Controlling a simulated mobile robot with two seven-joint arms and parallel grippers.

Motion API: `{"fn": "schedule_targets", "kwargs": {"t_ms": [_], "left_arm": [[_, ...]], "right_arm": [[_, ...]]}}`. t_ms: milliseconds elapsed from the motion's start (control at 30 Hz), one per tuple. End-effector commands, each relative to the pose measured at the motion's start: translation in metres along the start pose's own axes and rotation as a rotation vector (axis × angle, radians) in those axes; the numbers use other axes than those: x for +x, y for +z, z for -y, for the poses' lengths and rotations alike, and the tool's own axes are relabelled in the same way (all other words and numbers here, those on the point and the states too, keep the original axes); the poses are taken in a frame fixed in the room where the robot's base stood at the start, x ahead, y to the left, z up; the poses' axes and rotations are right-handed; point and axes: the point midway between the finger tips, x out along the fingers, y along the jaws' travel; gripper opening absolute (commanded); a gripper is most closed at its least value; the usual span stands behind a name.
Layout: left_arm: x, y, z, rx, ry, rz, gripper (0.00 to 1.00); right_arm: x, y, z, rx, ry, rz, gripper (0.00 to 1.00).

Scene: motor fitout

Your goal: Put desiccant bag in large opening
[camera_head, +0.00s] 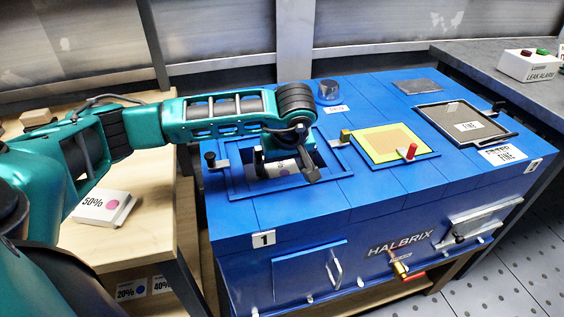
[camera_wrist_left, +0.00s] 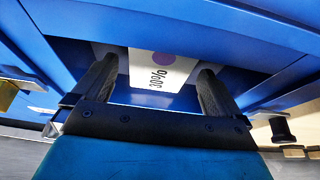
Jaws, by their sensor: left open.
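The large opening (camera_head: 240,183) is a framed rectangular recess at the left of the blue machine top. My left gripper (camera_head: 287,174) is over it, pointing down, with its jaws open. A white desiccant bag (camera_head: 283,167) marked 30% with a purple dot is at the opening, mostly hidden by the gripper in the head view. In the left wrist view the bag (camera_wrist_left: 165,72) lies between the two spread fingers of my left gripper (camera_wrist_left: 158,74), with blue walls around it. I cannot tell whether it rests on the bottom. My right gripper is not in view.
Another white bag (camera_head: 103,207) marked 50% lies on the wooden table (camera_head: 140,235) at left. A clamp with a black knob (camera_head: 210,158) stands at the opening's left edge.

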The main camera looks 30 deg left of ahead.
Motion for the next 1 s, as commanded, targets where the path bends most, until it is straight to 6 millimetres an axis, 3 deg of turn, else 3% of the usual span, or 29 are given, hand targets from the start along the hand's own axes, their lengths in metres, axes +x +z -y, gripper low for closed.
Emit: {"fn": "schedule_targets", "kwargs": {"t_ms": [300,500,667,1000], "left_arm": [[-0.071,-0.002,-0.001,0.001,0.005,-0.004,1.0],[-0.101,-0.001,-0.001,0.0,0.003,-0.002,1.0],[-0.11,0.0,0.0,0.0,0.001,-0.001,1.0],[-0.111,0.0,0.0,0.0,0.001,-0.001,1.0]], "right_arm": [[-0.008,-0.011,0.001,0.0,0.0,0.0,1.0],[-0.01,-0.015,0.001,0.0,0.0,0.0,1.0],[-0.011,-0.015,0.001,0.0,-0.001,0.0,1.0],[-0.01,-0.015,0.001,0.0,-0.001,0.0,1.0]]}}
